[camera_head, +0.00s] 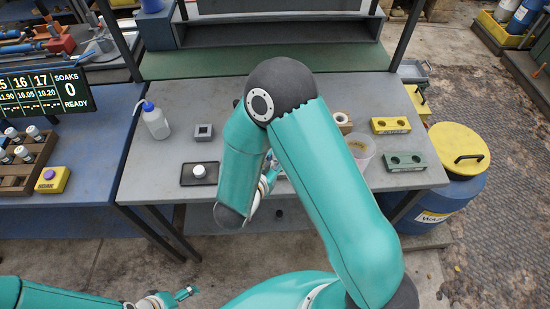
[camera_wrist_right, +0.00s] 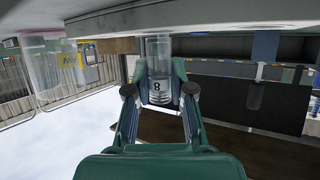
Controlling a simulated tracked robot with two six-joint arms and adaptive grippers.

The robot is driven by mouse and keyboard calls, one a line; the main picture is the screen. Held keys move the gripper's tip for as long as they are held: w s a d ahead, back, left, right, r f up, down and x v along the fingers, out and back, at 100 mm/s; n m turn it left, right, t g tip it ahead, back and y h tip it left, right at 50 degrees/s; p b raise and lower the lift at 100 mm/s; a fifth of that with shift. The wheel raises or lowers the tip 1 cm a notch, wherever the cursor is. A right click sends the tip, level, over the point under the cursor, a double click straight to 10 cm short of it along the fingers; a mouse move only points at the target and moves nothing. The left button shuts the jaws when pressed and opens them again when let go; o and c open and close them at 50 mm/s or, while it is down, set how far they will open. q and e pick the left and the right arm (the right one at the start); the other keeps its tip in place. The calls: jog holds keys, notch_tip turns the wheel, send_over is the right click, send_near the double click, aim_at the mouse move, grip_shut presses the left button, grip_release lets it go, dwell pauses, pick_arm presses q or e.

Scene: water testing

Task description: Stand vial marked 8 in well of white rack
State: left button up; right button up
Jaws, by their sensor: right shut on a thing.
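The vial marked 8 (camera_wrist_right: 158,72) is a clear vial with a dark 8 on a pale band. My right gripper (camera_wrist_right: 158,92) is shut on it, with one finger on each side. In the head view my right arm covers the held vial and most of that gripper. I cannot make out the white rack for sure; a pale block with a white ring (camera_head: 342,119) shows partly behind my arm. Whether the vial touches anything is unclear. My left gripper (camera_head: 187,293) is low at the left, away from the table; its finger gap is too small to judge.
The grey table (camera_head: 150,180) holds a wash bottle (camera_head: 156,122), a grey one-hole block (camera_head: 203,131), a black tray (camera_head: 187,181) with a white-capped item, a clear beaker (camera_head: 361,148), a yellow rack (camera_head: 390,125) and a green rack (camera_head: 405,161). A yellow-lidded blue drum (camera_head: 450,190) stands at right.

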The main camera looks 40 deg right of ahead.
jog(key=shift+f, duration=0.15)
jog(key=shift+f+b, duration=0.85)
jog(key=o, duration=0.9)
jog(key=shift+o, duration=0.2)
notch_tip(320, 180, up, 7)
jog(key=p, duration=0.6)
